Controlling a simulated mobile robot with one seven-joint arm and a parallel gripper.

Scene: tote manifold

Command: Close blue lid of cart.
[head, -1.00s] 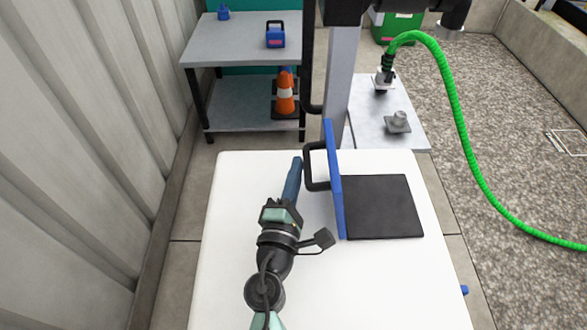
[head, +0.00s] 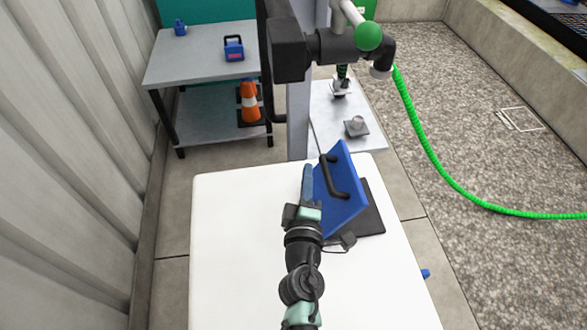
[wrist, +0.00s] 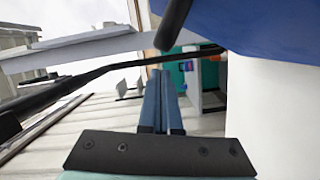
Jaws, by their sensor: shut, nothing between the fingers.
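The blue lid (head: 343,195) is hinged on the white cart (head: 235,250) and leans to the right, partly shut, over a dark square opening (head: 373,215). In the wrist view my shut fingers (wrist: 162,100) point ahead, with the blue lid (wrist: 265,28) at the upper right and the black handle (wrist: 172,22) at the top.
A grey post with a black head (head: 290,50) stands behind the cart. A grey table (head: 200,55) with a blue box (head: 233,46) is at the back left, an orange cone (head: 249,97) on its lower shelf. A green hose (head: 432,145) runs down the right.

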